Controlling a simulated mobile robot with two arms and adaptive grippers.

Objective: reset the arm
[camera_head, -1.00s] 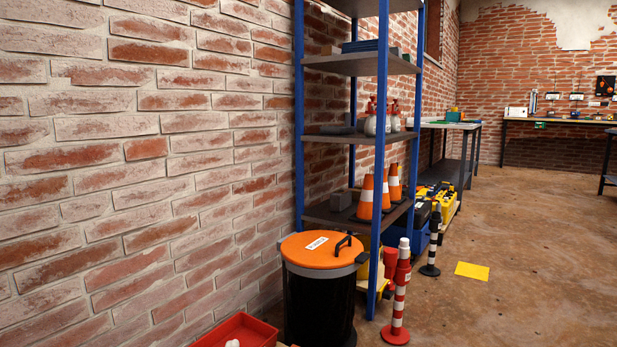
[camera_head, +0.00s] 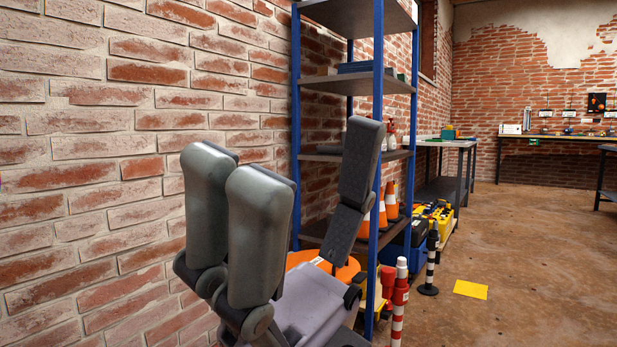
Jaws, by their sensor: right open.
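My right gripper (camera_head: 300,160) rises from the bottom of the head view, in front of the brick wall and the shelf. Its grey fingers point up. Two stand side by side on the left and one stands apart on the right, with an empty gap between. It is open and holds nothing. It hides most of the orange-lidded bin (camera_head: 343,272) and part of the shelf. My left gripper is not in view.
A blue-framed shelf (camera_head: 378,60) stands along the brick wall (camera_head: 90,170). Orange-white cones (camera_head: 391,203) sit on it. A red-white post (camera_head: 399,300) and a black-white post (camera_head: 431,262) stand on the floor. A yellow sheet (camera_head: 470,289) lies on open floor at the right.

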